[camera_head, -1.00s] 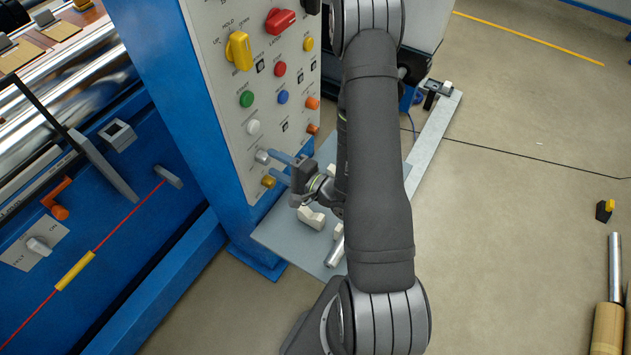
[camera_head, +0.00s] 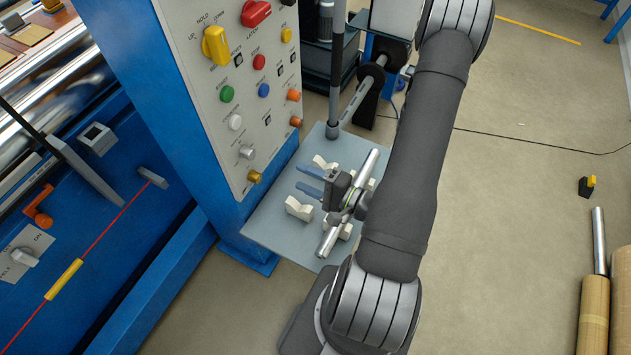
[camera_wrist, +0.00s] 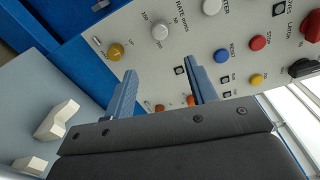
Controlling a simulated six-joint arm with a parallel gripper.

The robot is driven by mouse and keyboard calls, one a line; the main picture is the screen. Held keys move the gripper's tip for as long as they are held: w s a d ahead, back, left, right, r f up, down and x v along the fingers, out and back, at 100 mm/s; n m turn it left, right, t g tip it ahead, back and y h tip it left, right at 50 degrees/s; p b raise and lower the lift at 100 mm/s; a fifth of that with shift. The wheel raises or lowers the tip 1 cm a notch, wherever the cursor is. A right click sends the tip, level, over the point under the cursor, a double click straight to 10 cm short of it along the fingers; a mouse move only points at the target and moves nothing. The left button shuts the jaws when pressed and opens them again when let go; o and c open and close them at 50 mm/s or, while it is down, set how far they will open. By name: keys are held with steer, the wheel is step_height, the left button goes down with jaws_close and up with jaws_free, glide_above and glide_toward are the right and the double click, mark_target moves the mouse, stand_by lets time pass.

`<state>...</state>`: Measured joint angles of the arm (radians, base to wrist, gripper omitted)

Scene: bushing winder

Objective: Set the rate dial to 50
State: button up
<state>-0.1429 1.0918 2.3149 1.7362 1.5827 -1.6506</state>
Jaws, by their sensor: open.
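The rate dial (camera_head: 246,152) is a small silver knob low on the grey control panel (camera_head: 222,115). It also shows in the wrist view (camera_wrist: 160,31), beside the lettering "RATE mm/s" and scale numbers. Its exact pointer setting is too small to read. My gripper (camera_head: 308,180) is to the right of the panel in the head view, over the grey shelf. Its two blue fingers are apart and empty, pointing toward the panel. In the wrist view the open fingers (camera_wrist: 161,66) stand on either side below the dial, with a gap between them and it.
A brass knob (camera_head: 254,177) sits just below the dial, and a white button (camera_head: 235,122) above it. White blocks (camera_head: 299,209) and a silver bar (camera_head: 329,240) are on the grey shelf (camera_head: 262,229) around my gripper. A vertical post (camera_head: 336,80) stands behind.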

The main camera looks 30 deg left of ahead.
steer(key=shift+d, duration=1.15)
steer(key=shift+a, duration=0.15)
glide_toward(253, 155)
steer(key=shift+a, duration=2.7)
steer(key=shift+d, duration=0.15)
